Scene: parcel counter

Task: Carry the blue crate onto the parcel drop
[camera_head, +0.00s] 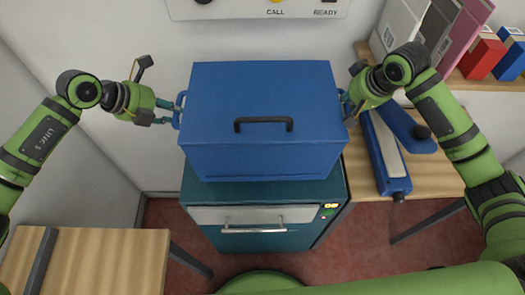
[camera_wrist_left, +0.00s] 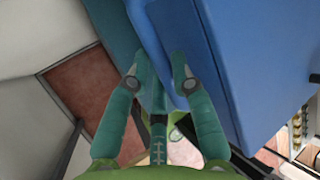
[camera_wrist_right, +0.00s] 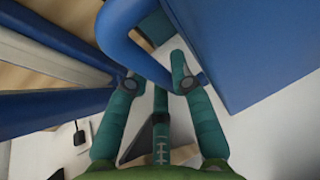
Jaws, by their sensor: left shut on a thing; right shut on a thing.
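The blue crate (camera_head: 262,110), with a dark handle on its front, is at the centre of the head view, level and over the top of a teal cabinet (camera_head: 190,190) with a front bar handle and a small lit display. I cannot tell whether the crate rests on the cabinet or hangs just above it. My left gripper (camera_head: 178,108) is shut on the crate's left side handle; the blue handle (camera_wrist_left: 182,88) shows between its fingers in the left wrist view. My right gripper (camera_head: 346,100) is shut on the right side handle (camera_wrist_right: 125,45), which is partly hidden by the fingers.
A wooden table (camera_head: 430,178) on the right holds a blue and grey device (camera_head: 386,155), close beside the crate. A shelf at the upper right holds binders and small boxes (camera_head: 482,55). Another wooden table (camera_head: 100,262) is at the lower left. A wall panel (camera_head: 235,9) is behind.

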